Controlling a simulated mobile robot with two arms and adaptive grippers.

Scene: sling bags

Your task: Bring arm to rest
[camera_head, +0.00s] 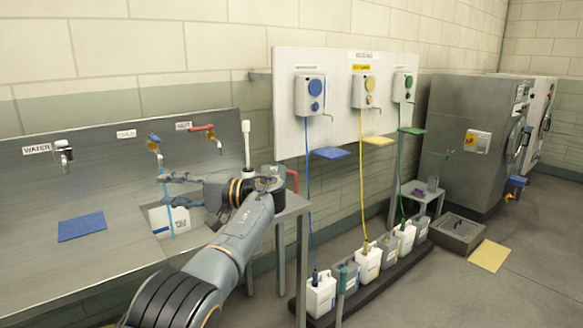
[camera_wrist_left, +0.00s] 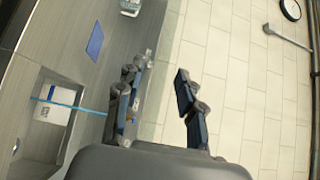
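My left arm comes up from the bottom of the head view and reaches over the metal sink counter (camera_head: 100,265). Its gripper (camera_head: 166,189) points left, in front of the taps and above a white container (camera_head: 166,224) in the sink. In the left wrist view the two fingers (camera_wrist_left: 158,80) stand apart, with nothing held between them. A thin light-blue tube (camera_wrist_left: 75,107) runs from the white container (camera_wrist_left: 55,104) towards one finger but lies outside the gap. My right gripper is not in view.
A blue cloth (camera_head: 81,227) lies flat on the counter. The cold tap (camera_head: 154,144) and the red-handled hot tap (camera_head: 207,136) are close behind my gripper. White jugs (camera_head: 321,295) stand on a low dark rack to the right.

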